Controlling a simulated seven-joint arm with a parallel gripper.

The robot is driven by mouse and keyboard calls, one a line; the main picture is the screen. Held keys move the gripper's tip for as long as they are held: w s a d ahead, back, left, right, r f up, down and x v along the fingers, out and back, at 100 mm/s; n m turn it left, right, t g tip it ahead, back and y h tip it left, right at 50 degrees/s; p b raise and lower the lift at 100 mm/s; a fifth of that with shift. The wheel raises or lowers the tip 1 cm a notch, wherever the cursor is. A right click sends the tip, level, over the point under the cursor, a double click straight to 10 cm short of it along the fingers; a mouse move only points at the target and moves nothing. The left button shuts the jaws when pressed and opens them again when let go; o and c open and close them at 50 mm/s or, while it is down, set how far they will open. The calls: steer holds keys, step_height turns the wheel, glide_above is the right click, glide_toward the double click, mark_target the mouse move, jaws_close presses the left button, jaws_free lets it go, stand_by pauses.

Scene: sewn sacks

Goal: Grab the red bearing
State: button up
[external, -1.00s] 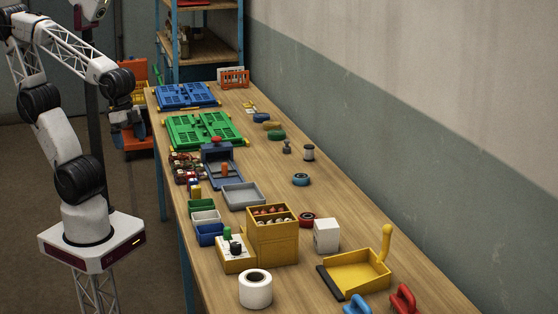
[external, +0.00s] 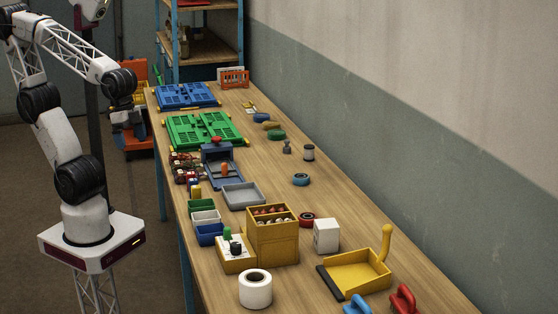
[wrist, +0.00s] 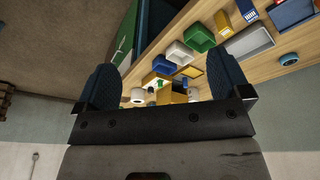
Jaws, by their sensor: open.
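The red bearing (external: 307,219) is a small red ring with a dark centre. It lies flat on the wooden table, between the yellow box and the white cube, in the external view. I cannot make it out in the wrist view. My gripper (external: 122,118) is far from it, off the table's left edge near the green panel. In the wrist view my gripper (wrist: 163,82) has its two dark blue fingers wide apart, with nothing held between them.
A yellow box (external: 272,240) of small parts stands left of the bearing; a white cube (external: 326,236) stands right of it. A white roll (external: 255,289) and yellow dustpan (external: 355,273) are nearer the camera. A blue bearing (external: 301,180) lies farther back, with clear table around it.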

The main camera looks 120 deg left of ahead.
steer(key=w+f+n+t+h, duration=0.2)
steer(key=w+n+h, duration=0.2)
steer(key=w+n, duration=0.65)
steer(key=w+f+n+t+h, duration=0.25)
steer(key=w+n, duration=0.25)
steer(key=w, duration=1.1)
steer(key=w+a+f+n+t+y, duration=0.1)
steer(key=w+a+f+n+t, duration=0.1)
steer(key=w+a+f+n, duration=0.3)
steer(key=w+a+f+n+t+y, duration=0.1)
steer(key=w+a+f+n+t, duration=0.1)
steer(key=w+a+f+n, duration=0.3)
steer(key=w+a+f+n+t+y, duration=0.2)
steer(key=w+a+f+n, duration=0.3)
steer(key=a, duration=0.6)
steer(key=shift+w+a+n, duration=0.15)
steer(key=shift+w+n, duration=0.55)
steer(key=shift+w, duration=0.25)
steer(key=shift+w+a+n, duration=0.15)
steer(key=shift+w+n, duration=0.5)
steer(key=shift+w, duration=0.25)
steer(key=shift+x, duration=1.3)
steer(key=shift+d, duration=0.1)
steer(key=shift+w+f, duration=0.1)
